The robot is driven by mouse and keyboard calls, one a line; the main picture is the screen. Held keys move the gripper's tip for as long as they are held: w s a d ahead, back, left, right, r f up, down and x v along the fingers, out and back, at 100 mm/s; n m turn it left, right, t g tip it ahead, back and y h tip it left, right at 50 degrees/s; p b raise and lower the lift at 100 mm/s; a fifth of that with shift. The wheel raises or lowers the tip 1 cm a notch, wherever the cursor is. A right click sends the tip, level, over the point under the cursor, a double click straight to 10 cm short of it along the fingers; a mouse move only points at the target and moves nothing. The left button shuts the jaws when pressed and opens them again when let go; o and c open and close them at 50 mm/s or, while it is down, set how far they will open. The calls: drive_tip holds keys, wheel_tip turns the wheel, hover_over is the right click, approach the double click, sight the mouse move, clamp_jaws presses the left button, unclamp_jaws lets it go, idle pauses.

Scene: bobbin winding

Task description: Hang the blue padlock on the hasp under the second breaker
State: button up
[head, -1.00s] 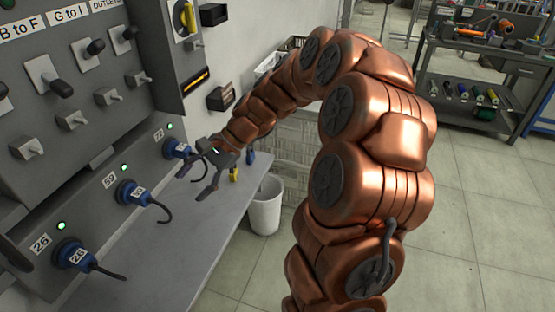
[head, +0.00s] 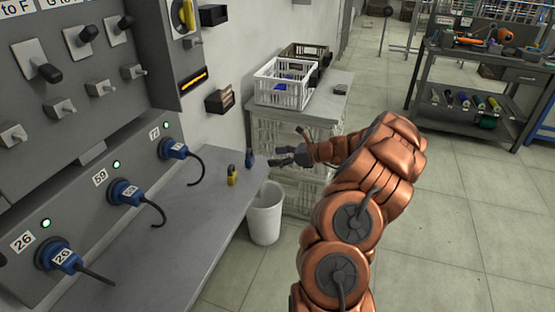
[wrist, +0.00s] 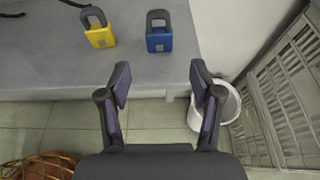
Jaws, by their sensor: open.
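The blue padlock (head: 250,158) stands upright near the right end of the grey bench. It shows in the wrist view (wrist: 158,40) with its dark shackle up. My gripper (head: 288,146) is just right of the bench end, open and empty. In the wrist view its fingertips (wrist: 160,76) are spread apart, with the blue padlock beyond them, centred and not touched. The breaker panel (head: 150,108) at the left has dark-handled levers (head: 48,72) with small grey fittings (head: 100,88) below. I cannot tell which fitting is the hasp.
A yellow padlock (head: 232,176) stands left of the blue one on the bench (head: 195,225). Blue plugs (head: 125,192) with dark cables stick out over the bench. A white bin (head: 265,215) stands below its right end. A white crate (head: 282,85) sits behind.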

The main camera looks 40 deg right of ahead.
sight(252, 159)
drive_tip(key=b+x, duration=0.2)
drive_tip(key=x, duration=0.3)
drive_tip(key=shift+w+a, duration=0.25)
drive_tip(key=shift+w, duration=0.05)
drive_tip(key=shift+x, duration=1.55)
drive_tip(key=shift+f, duration=0.1)
drive_tip(key=shift+c, duration=0.4)
clamp_jaws()
drive_tip(key=shift+r+p, duration=2.05)
drive_tip(key=shift+r, duration=0.5)
drive_tip(key=shift+f, duration=0.1)
